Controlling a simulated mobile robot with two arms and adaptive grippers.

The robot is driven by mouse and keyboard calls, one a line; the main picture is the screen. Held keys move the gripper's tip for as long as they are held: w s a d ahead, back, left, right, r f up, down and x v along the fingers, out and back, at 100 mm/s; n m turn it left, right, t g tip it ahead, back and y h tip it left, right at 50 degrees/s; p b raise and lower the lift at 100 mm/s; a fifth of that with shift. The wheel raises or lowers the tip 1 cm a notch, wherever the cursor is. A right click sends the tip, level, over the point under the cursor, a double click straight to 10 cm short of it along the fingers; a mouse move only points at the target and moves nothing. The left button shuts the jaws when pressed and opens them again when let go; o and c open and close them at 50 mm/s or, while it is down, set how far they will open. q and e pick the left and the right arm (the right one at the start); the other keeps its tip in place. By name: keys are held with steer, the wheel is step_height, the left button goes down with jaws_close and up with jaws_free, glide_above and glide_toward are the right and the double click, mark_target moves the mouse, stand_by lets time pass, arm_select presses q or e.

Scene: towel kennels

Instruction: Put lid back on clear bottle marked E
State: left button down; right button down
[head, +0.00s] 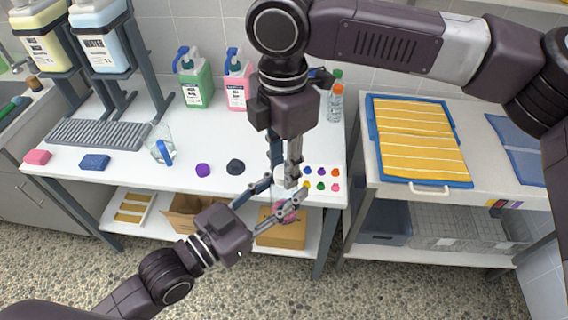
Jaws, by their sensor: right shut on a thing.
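My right gripper (286,177) points down over the front edge of the white table and is shut on a small pale thing, mostly hidden by the fingers. My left gripper (286,190) reaches in from the lower left; its fingers are spread around the same spot, close to the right fingertips. I cannot tell whether they touch the pale thing. A pink thing (287,213) shows just below them, partly covered. A clear bottle (336,105) with a coloured top stands at the back right of the table. No letter E is readable.
Several small coloured caps (321,171) lie right of the grippers. A purple lid (203,170) and a black lid (235,166) lie left. A blue tray with yellow towel (420,138) is on the right table.

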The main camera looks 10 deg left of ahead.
steer(key=m, duration=1.2)
steer(key=shift+m, duration=0.3)
steer(key=m, duration=0.6)
steer(key=shift+m, duration=0.3)
steer(key=m, duration=0.5)
steer(key=c, duration=1.5)
jaws_free()
step_height(320, 180, up, 12)
steer(key=shift+f, duration=0.1)
